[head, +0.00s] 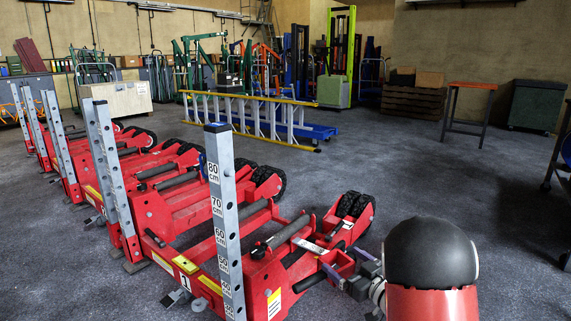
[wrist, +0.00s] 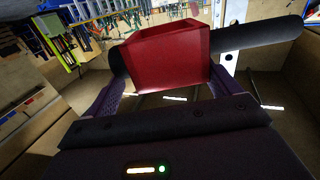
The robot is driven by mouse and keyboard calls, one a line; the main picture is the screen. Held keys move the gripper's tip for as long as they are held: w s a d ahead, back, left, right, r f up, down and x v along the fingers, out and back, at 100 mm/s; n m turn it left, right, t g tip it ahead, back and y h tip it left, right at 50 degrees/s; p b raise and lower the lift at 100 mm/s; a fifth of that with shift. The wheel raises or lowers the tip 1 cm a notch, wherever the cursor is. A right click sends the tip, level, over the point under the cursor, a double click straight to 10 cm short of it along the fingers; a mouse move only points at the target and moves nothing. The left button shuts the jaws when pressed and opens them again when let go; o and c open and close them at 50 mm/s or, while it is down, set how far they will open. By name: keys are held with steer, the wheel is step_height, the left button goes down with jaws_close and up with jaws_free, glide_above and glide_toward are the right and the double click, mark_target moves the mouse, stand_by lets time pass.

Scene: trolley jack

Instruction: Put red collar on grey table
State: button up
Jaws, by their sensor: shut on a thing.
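My gripper (head: 346,264) is at the lower right of the head view, beside the front red jack. In the wrist view its purple fingers (wrist: 166,80) are shut on a red block-like piece, which I take as the red collar (wrist: 166,55). The collar also shows as a small red piece between the fingers in the head view (head: 341,261). A dark bar shows behind the collar in the wrist view; I cannot tell whether they touch. I cannot make out a grey table for certain in either view.
Several red trolley jacks (head: 185,205) with upright grey height scales (head: 223,215) fill the left and front. A yellow-and-grey ladder (head: 250,117) lies behind them. A small orange-topped table (head: 472,86) stands at the back right. The grey floor (head: 420,170) in the middle right is clear.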

steer(key=s+d+f+m+t+h, duration=0.2)
steer(key=s+d+f+m+h, duration=0.1)
steer(key=s+d+f+h, duration=0.25)
steer(key=shift+y, duration=0.45)
steer(key=a, duration=0.3)
steer(key=a+p, duration=0.1)
steer(key=a, duration=0.2)
steer(key=shift+s+r+p, duration=0.15)
steer(key=shift+r+p, duration=0.05)
steer(key=shift+p, duration=0.1)
